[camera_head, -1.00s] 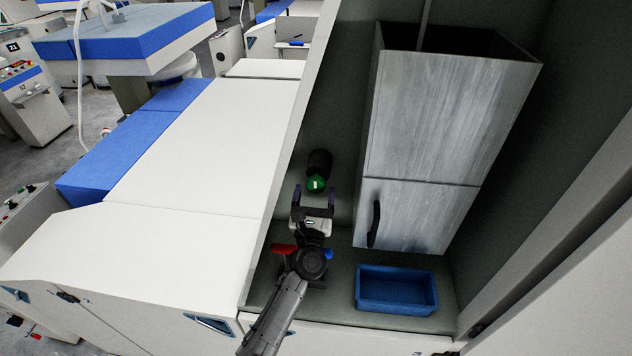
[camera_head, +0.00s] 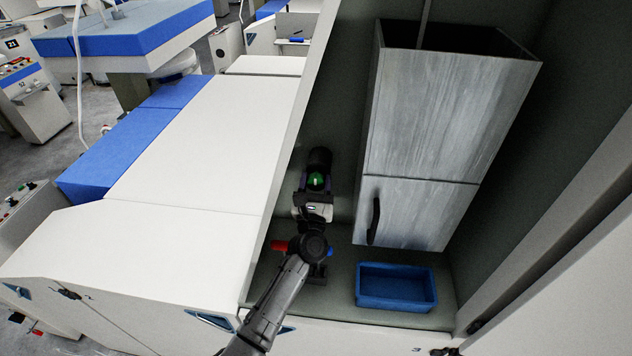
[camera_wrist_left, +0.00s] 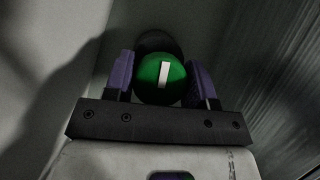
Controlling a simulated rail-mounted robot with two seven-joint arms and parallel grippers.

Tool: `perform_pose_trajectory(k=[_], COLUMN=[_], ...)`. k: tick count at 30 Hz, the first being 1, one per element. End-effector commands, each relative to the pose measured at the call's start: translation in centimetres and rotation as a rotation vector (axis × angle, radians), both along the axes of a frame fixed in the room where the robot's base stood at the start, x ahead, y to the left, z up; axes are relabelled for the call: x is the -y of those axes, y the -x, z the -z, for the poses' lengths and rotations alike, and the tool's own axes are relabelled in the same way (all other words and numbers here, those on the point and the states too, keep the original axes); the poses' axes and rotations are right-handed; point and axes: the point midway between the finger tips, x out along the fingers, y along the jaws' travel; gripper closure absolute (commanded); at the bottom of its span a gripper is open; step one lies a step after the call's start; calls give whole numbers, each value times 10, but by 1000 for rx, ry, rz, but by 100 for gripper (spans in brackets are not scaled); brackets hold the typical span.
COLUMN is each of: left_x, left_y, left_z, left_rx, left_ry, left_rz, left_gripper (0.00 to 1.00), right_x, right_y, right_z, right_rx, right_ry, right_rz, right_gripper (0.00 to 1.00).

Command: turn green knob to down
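The green knob (camera_head: 316,181) has a white mark and sits on the front of a dark round body (camera_head: 320,158) in the recess. In the left wrist view the knob (camera_wrist_left: 161,79) lies between the two purple finger pads, and its white mark stands nearly upright, leaning slightly right at the top. My left gripper (camera_head: 315,188) is at the knob with its fingers on either side; it also shows in the left wrist view (camera_wrist_left: 160,84). Narrow gaps seem to show beside the knob, so the fingers look open around it. My right gripper is not in view.
A grey wood-look cabinet (camera_head: 424,125) with a dark handle (camera_head: 374,221) stands right of the knob. A blue open bin (camera_head: 397,288) sits below it on the recess floor. A white machine top (camera_head: 190,150) and the recess wall lie to the left.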

Motion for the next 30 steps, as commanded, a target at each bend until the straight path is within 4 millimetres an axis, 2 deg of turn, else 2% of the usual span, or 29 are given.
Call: perform_pose_trajectory(k=[1,7,17,30], left_x=[0,0,-1,-1], left_y=[0,0,0,0], left_z=[0,0,3,1], left_rx=[0,0,11,50], left_ry=[0,0,-79,-399], left_rz=[0,0,0,-1], left_gripper=[55,73,73,73], right_x=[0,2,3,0], right_y=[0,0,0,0], right_z=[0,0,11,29], right_rx=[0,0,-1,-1], right_ry=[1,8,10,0], right_rz=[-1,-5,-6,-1], right_gripper=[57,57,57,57])
